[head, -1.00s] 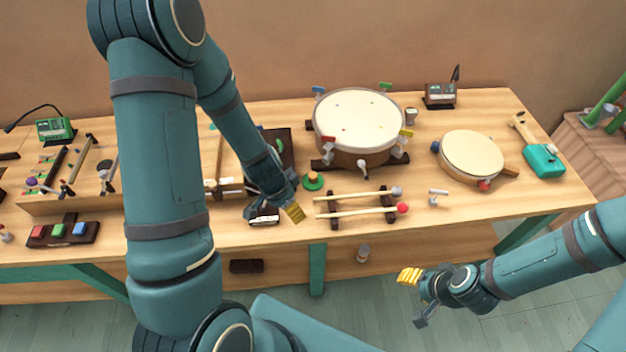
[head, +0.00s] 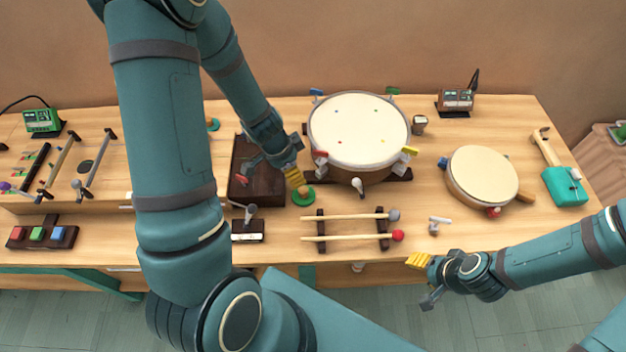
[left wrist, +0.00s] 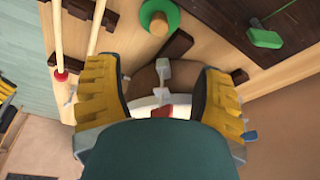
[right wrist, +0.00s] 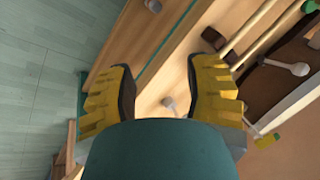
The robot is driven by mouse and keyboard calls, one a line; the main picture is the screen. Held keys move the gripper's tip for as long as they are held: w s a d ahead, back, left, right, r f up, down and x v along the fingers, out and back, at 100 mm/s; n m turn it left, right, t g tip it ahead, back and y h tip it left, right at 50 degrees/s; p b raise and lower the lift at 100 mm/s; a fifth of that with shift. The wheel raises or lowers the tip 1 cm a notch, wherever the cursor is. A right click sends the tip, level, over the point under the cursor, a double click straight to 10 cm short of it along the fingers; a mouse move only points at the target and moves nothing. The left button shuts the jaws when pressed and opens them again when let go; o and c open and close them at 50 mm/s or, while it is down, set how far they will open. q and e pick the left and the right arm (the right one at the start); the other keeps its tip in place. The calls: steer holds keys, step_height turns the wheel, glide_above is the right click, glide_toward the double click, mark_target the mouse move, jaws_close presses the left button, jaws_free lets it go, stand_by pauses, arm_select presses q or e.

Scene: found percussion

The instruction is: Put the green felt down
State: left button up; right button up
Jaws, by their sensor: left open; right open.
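The green felt (head: 303,198) is a round green disc with a wooden knob on top. It lies flat on the bench, left of the drum's front and behind the mallet rack. In the left wrist view the green felt (left wrist: 146,10) shows at the top edge, beyond the fingers. My left gripper (head: 292,176) is open and empty; in the head view it appears just above and behind the felt, partly overlapping the knob. My right gripper (head: 425,280) is open and empty at the bench's front edge, far from the felt.
A big drum (head: 350,135) with coloured keys stands to the right of the felt. A dark wooden box (head: 243,190) is to its left. Two mallets lie on a rack (head: 320,243) in front. A small drum (head: 482,174) stands at right.

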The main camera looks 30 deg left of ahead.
mark_target(302, 190)
arm_select(q)
steer(key=b+x, duration=0.3)
steer(key=x, duration=0.4)
steer(key=shift+s+f, duration=0.1)
steer(key=shift+f, duration=0.2)
steer(key=shift+d+f+b, duration=0.1)
steer(key=shift+f+b, duration=0.2)
steer(key=shift+f, duration=0.05)
steer(key=b+x, duration=0.2)
steer(key=x, duration=0.2)
steer(key=shift+s+f, duration=0.15)
steer(key=shift+f, duration=0.5)
jaws_close()
